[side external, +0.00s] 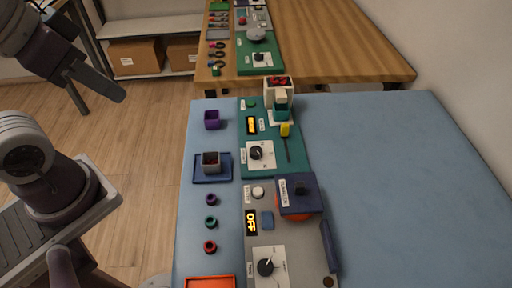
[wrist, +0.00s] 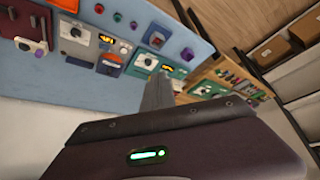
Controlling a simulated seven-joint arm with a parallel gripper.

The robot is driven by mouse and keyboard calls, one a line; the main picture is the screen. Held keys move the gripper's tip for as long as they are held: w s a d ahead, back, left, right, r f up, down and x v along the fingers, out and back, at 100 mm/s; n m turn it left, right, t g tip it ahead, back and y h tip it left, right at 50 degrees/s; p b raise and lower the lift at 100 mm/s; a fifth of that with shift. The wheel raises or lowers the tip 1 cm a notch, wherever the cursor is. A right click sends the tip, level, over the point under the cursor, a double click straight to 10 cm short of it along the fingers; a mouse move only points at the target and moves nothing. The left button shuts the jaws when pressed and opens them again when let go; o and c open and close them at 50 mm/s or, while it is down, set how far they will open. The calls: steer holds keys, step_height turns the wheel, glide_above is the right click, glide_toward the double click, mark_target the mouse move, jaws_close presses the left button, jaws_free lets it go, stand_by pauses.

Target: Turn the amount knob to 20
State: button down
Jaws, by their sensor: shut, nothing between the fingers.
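Two dial knobs show in the side view, each black on a white plate. One knob (side external: 256,153) is on the teal panel (side external: 290,160); the other knob (side external: 266,267) is on the grey panel (side external: 296,240). Their labels are too small to read, so I cannot tell which is the amount knob or where it points. In the wrist view, the grey panel's knob (wrist: 75,32) and the teal panel's knob (wrist: 146,61) show small. My gripper (side external: 119,95) is shut and empty, raised left of the blue table, well apart from both panels. Its fingers show in the wrist view (wrist: 160,80).
The grey panel's display (side external: 251,223) reads OFF. A navy block (side external: 300,191) stands over a red-orange part. The blue table's right side (side external: 390,190) is clear.

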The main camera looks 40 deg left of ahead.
steer(key=c, duration=2)
jaws_free()
steer(key=o, duration=1)
steer(key=w+m, duration=0.1)
steer(key=w, duration=0.1)
steer(key=w+f+m+g+y, duration=0.1)
steer(key=w+m, duration=0.1)
steer(key=w, duration=0.1)
steer(key=w+m+g, duration=0.1)
steer(key=w+m, duration=0.1)
steer(key=w, duration=0.1)
steer(key=shift+w+a+f+y, duration=0.15)
steer(key=shift+a+y, duration=0.05)
steer(key=shift+y, duration=0.1)
steer(key=m+g+h, duration=0.2)
steer(key=m+g, duration=0.2)
steer(key=m, duration=1)
glide_above(256, 150)
step_height(256, 150, down, 22)
steer(key=shift+f, duration=0.15)
step_height(256, 150, down, 7)
steer(key=shift+r, duration=0.15)
steer(key=shift+f, duration=0.3)
jaws_close()
